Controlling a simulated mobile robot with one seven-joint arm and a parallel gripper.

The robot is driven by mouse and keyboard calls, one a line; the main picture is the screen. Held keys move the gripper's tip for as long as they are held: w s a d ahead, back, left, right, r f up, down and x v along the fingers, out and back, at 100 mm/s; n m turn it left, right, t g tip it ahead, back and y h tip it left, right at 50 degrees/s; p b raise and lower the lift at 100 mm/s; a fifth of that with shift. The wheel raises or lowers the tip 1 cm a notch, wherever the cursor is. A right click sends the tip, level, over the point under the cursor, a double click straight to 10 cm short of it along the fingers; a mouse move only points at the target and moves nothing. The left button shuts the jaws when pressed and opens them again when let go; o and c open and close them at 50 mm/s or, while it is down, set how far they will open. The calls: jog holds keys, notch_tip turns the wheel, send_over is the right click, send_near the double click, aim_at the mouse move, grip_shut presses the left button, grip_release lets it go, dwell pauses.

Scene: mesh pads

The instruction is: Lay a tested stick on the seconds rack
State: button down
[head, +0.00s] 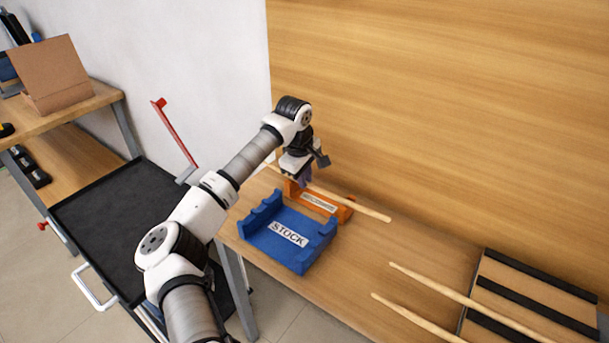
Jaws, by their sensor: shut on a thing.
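My gripper (304,179) is shut on a pale wooden stick (358,208), at the back of the workbench. The stick slants down to the right, and its tip reaches past the orange rack. The orange rack (345,213) is just below the gripper and stick, with a white label that is hard to read. I cannot tell whether the stick touches it. A blue rack (312,256) labelled STOCK stands in front of it and looks empty. Two more sticks lie at the right, one (440,285) reaching over a striped pad board and one (410,315) nearer the front edge.
The pad board (510,277) with black strips sits at the right end of the workbench (335,291). A wooden wall panel (430,100) rises close behind.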

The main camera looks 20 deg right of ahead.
jog(key=c, duration=1.4)
grip_release()
jog(key=shift+o, duration=0.2)
notch_tip(320, 180, up, 14)
jog(key=s+a+b, duration=0.1)
jog(key=a+b, duration=0.1)
jog(key=shift+s+f+b, duration=0.2)
jog(key=shift+s+b, duration=0.1)
jog(key=shift+b, duration=0.05)
jog(key=shift+a, duration=0.1)
